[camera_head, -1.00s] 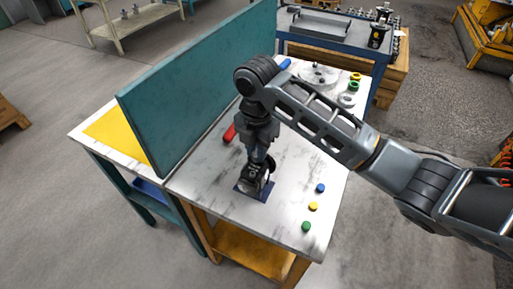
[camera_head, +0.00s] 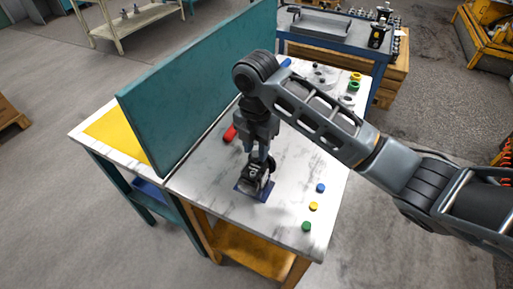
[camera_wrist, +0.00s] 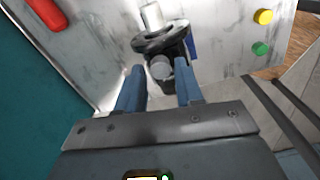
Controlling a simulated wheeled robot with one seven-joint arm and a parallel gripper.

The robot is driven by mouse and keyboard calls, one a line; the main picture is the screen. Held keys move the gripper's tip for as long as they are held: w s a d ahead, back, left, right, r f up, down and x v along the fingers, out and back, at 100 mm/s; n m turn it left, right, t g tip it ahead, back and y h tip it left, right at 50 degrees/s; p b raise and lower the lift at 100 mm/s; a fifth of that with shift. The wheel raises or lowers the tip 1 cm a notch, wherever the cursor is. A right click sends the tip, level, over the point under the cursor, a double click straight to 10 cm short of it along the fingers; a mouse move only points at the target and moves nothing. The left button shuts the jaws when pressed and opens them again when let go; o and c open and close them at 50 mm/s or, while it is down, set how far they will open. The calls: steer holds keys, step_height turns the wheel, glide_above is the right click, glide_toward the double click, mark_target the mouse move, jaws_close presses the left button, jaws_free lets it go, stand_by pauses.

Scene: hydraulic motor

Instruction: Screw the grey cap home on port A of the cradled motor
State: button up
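The dark motor (camera_head: 254,182) stands in its cradle on a small blue base plate (camera_head: 266,195) on the worktable. In the wrist view its round flange (camera_wrist: 150,43) and pale shaft (camera_wrist: 151,15) point away from my gripper. The grey cap (camera_wrist: 160,68) sits at the motor's near end, between my fingertips. My gripper (camera_wrist: 160,75) is over the motor, with one blue finger on each side of the cap. Narrow gaps seem to show between fingers and cap, so it looks open. The port and threads under the cap are hidden.
Blue (camera_head: 320,188), yellow (camera_head: 313,206) and green (camera_head: 306,226) caps lie at the table's right front. A red object (camera_head: 230,133) lies by the teal panel (camera_head: 200,90). A round grey plate (camera_head: 322,80) and rings are at the back. The table between is clear.

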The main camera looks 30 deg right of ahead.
steer(key=n+b, duration=0.1)
steer(key=n, duration=0.1)
steer(key=shift+f+n, duration=0.1)
steer(key=shift+n, duration=0.2)
steer(key=n+b, duration=0.2)
steer(key=n, duration=0.2)
steer(key=n+b, duration=0.1)
steer(key=n, duration=0.1)
steer(key=shift+n, duration=0.8)
jaws_close()
